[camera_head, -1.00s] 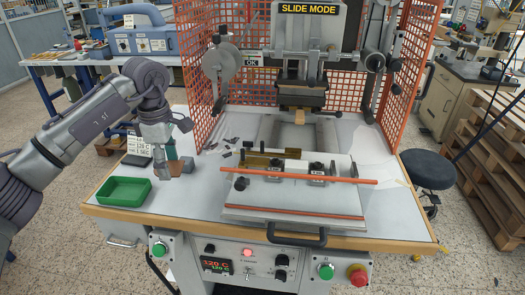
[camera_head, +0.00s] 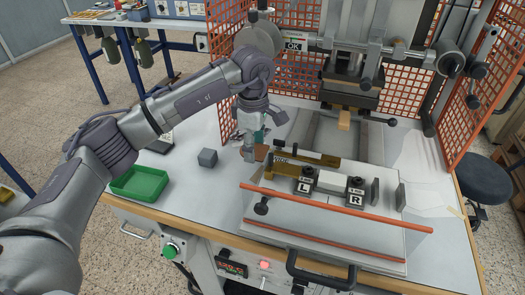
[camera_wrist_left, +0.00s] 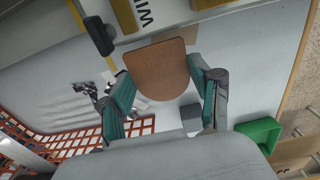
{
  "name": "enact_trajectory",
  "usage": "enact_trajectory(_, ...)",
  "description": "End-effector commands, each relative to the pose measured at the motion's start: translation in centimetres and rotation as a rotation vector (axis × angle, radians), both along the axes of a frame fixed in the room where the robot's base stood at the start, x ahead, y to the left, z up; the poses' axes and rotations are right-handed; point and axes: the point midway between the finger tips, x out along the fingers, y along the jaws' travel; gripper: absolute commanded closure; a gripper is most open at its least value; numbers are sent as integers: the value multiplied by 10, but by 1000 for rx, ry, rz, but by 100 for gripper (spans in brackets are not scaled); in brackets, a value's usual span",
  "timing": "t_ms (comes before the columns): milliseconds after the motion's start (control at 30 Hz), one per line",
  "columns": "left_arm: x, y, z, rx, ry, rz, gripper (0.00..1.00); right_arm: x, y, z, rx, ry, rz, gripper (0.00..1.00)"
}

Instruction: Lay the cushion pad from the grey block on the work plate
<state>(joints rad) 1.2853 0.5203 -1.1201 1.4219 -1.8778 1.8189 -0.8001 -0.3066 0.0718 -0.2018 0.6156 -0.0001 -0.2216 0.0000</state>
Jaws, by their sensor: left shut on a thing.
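My left gripper (camera_head: 250,152) is shut on the cushion pad, a thin brown piece with one rounded end. The pad (camera_wrist_left: 158,70) shows clearly between the teal fingers in the left wrist view; in the head view only a small part (camera_head: 261,152) shows beside the fingers. The grey block (camera_head: 207,158) stands on the table left of the gripper, with nothing on top. The work plate (camera_head: 330,238) is the pale plate right of the gripper, carrying the L and R blocks (camera_head: 305,186). The pad is held just left of the plate. My right gripper is out of view.
A green tray (camera_head: 139,183) sits at the table's left front. A brass bar (camera_head: 308,157) lies along the plate's back edge, and an orange rod (camera_head: 340,210) crosses its front. The press head (camera_head: 350,95) and an orange mesh guard (camera_head: 232,80) stand behind.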

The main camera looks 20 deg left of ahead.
Motion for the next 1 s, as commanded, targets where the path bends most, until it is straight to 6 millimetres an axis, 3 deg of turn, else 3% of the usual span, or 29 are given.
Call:
enact_trajectory(67,0,0,-7,0,1,1,49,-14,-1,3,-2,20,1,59)
enact_trajectory(167,0,0,-14,-1,1,1,49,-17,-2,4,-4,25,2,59)
enact_trajectory(467,0,0,-47,-1,0,0,49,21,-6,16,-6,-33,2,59)
enact_trajectory(767,0,0,-52,0,-1,0,49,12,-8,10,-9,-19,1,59)
enact_trajectory(800,0,0,-51,0,-1,0,33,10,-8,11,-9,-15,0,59)
enact_trajectory(900,0,0,-50,0,-1,0,17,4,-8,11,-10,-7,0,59)
enact_trajectory(933,0,0,-50,0,-1,0,12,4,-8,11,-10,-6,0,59)
enact_trajectory(1000,0,0,-50,0,-1,0,11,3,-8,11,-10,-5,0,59)
